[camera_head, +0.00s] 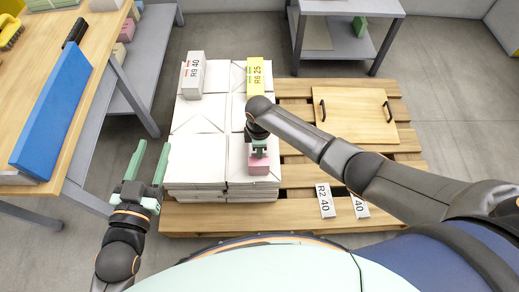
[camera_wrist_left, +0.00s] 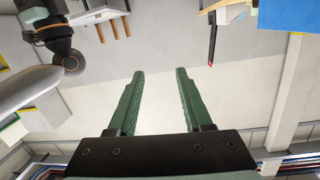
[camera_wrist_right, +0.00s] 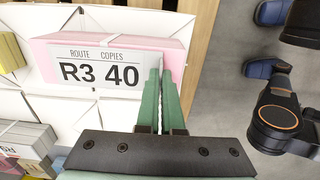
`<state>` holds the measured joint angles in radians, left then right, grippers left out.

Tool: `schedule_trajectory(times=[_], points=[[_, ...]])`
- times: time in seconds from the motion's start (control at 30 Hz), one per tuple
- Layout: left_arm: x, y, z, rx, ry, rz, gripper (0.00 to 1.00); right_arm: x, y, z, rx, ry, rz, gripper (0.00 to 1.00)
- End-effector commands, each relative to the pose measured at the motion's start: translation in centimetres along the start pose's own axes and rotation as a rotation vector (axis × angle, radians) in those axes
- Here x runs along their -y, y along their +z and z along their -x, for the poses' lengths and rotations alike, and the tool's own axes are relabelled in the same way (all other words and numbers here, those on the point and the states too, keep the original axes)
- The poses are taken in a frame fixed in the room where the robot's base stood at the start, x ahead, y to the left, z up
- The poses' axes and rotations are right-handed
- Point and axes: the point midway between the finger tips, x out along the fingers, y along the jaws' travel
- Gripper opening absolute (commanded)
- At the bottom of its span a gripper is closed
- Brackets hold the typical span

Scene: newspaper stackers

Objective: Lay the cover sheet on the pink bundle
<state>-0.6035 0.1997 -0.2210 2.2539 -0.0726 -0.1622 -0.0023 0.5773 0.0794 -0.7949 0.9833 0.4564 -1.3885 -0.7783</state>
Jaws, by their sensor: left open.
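The pink bundle (camera_head: 263,167) sits on the front right white stack; its pink top also shows in the right wrist view (camera_wrist_right: 110,43). A grey-white cover sheet (camera_wrist_right: 70,54) marked R3 40 is over the bundle in that view, its right edge at my right fingers. I cannot tell whether it rests flat. My right gripper (camera_head: 259,152) is over the bundle, its fingers (camera_wrist_right: 162,72) close together on the sheet's edge. In the head view the gripper hides the sheet. My left gripper (camera_head: 149,152) is open and empty, left of the stacks; its fingers (camera_wrist_left: 160,75) are apart.
A grey bundle (camera_head: 193,76) and a yellow bundle (camera_head: 255,76) stand on the rear stacks. On the wooden pallet (camera_head: 290,217) lie cards marked R2 40 (camera_head: 326,200) and another 40 (camera_head: 360,205), and a board with handles (camera_head: 357,118). A workbench (camera_head: 88,87) stands at the left.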

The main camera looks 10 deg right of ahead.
Motion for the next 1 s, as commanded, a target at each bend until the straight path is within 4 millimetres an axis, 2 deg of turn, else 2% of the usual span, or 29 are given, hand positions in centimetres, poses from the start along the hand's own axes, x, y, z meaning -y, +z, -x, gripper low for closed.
schedule_trajectory(times=[0.13, 0.47, 0.77, 0.87, 1.0], points=[[0.0, 0.3, 0.0, 0.001, 0.0, 0.001, 0.5, 0.0, 0.0, -0.4, 0.0, 0.0, 0.0, 0.0], [0.0, 0.2, 0.0, 0.001, 0.0, 0.001, 0.5, 0.0, 0.0, -0.3, 0.0, 0.001, 0.0, 0.38], [0.0, 0.0, 0.0, -0.006, -0.001, -0.001, 0.5, 0.0, 0.0, -0.3, 0.0, 0.0, 0.0, 0.38], [0.1, -0.8, 0.0, -0.035, -0.002, -0.009, 0.5, 0.0, 0.0, -0.3, 0.0, 0.0, 0.0, 0.38], [0.4, -3.4, 0.0, -0.119, -0.004, -0.035, 0.5, 0.0, 0.0, -0.3, 0.0, 0.0, 0.0, 0.38]])
